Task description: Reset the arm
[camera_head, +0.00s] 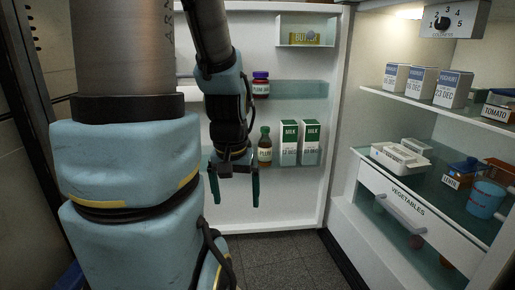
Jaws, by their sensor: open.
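My gripper (234,187) hangs from my arm, left of the picture's middle, with its two dark teal fingers pointing down. The fingers stand apart and nothing is between them. It is in front of the open fridge door (285,200), left of a green bottle (265,150) on the door's lower shelf. I cannot tell how far it is from the door. My arm hides much of the left side of the view.
Two milk cartons (289,143) stand on the door's lower shelf, and a jar (261,85) stands above. The fridge at right holds yoghurt boxes (453,89), a blue cup (486,198) and a vegetables drawer (420,208). Dark floor (280,262) below is clear.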

